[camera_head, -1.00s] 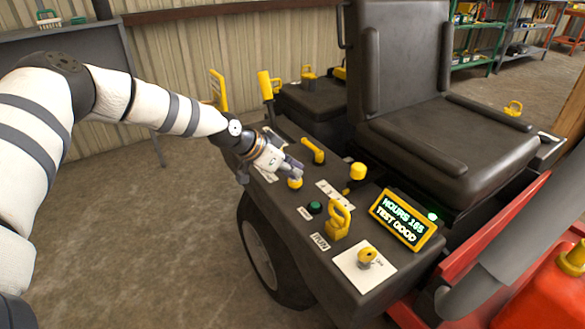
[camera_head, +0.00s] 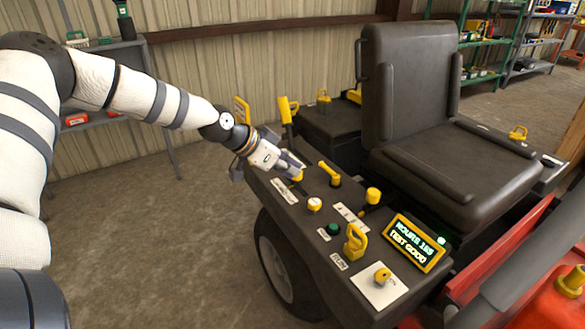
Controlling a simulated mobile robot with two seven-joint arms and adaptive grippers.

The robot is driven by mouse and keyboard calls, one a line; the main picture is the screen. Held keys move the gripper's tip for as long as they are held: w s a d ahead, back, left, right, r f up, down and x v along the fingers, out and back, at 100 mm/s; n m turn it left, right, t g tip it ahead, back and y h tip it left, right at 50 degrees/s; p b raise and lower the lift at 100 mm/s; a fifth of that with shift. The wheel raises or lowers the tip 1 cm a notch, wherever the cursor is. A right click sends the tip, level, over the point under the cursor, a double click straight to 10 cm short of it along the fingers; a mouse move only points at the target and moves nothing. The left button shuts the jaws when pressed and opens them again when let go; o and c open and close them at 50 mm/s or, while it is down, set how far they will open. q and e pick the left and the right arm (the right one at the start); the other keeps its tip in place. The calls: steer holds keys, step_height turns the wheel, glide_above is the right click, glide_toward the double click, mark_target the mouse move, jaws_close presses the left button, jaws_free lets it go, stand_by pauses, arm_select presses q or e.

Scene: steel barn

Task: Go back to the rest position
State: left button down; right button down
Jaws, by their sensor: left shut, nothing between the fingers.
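My left gripper (camera_head: 295,168) is shut and empty. It hangs over the far left part of the dark control panel (camera_head: 330,262), close to a yellow control that it partly hides. I cannot tell whether it touches that control. My left arm comes in from the left edge, bent at the elbow. My right gripper is not in view.
The panel carries a yellow lever (camera_head: 288,112), a green button (camera_head: 333,229), a yellow key-like handle (camera_head: 355,242) and a lit display (camera_head: 415,242) reading "HOURS 165 TEST GOOD". A black seat (camera_head: 430,160) stands behind. Open floor (camera_head: 150,250) lies left of the wheel (camera_head: 280,265).

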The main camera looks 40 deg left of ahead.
arm_select(q)
steer(key=s+d+f+n+g, duration=0.3)
steer(key=s+d+f+g, duration=0.3)
steer(key=s+d+f, duration=1.2)
steer(key=s+a+f+n+g+y, duration=0.1)
steer(key=s+g, duration=0.1)
steer(key=s, duration=1.2)
steer(key=s+a+f+n+g+y, duration=0.1)
steer(key=s+g+y, duration=0.1)
steer(key=s, duration=1.2)
steer(key=shift+s+a+f+g+p, duration=0.15)
steer(key=shift+a+f+g+p, duration=0.15)
steer(key=shift+a+g+p, duration=0.1)
steer(key=shift+d, duration=0.1)
